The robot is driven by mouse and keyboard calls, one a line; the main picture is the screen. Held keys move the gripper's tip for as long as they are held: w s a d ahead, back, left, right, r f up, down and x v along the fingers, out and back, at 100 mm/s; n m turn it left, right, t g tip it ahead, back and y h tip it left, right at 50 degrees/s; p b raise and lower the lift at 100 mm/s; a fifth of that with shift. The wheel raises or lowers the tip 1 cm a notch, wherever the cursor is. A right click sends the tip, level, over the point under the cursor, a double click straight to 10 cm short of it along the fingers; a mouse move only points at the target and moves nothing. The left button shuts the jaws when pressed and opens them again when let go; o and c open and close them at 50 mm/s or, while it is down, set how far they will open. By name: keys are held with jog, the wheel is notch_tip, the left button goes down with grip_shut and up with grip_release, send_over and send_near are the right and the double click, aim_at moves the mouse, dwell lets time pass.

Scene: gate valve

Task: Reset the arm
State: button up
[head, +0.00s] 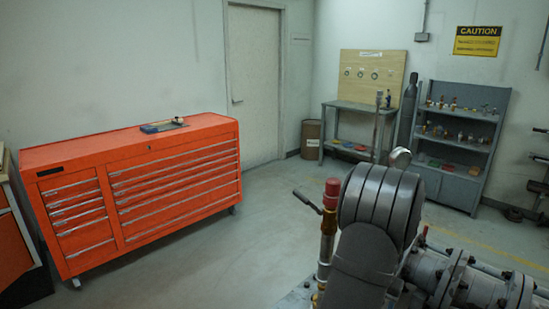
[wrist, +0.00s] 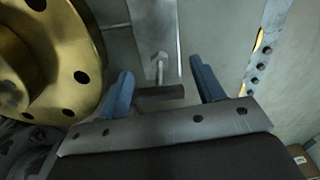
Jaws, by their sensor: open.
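My gripper (wrist: 161,78) shows in the wrist view, with its two blue fingers spread apart. I see nothing held between them. Behind the gap between the fingers is a grey metal upright with a bolt (wrist: 160,66) and a short dark bar (wrist: 160,93); I cannot tell how far off they are. A large brass flange (wrist: 82,30) with bolt holes is close to the left finger; I cannot tell whether they touch. I cannot make out my gripper in the head view.
In the head view, grey flanged piping (head: 465,280) is at the lower right. A red-capped brass fitting (head: 328,225) with a lever stands left of a large grey rounded form. An orange tool chest (head: 150,190) is at left. Open floor (head: 255,235) lies between.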

jog(key=n, duration=0.7)
jog(key=shift+r+n, duration=0.2)
jog(key=shift+n, duration=0.2)
notch_tip(320, 180, up, 11)
jog(key=shift+f, duration=0.1)
notch_tip(320, 180, down, 11)
jog(key=shift+r, duration=0.1)
jog(key=shift+f+m, duration=0.3)
jog(key=shift+m, duration=0.1)
jog(key=m, duration=0.4)
dwell(0.3)
dwell(0.5)
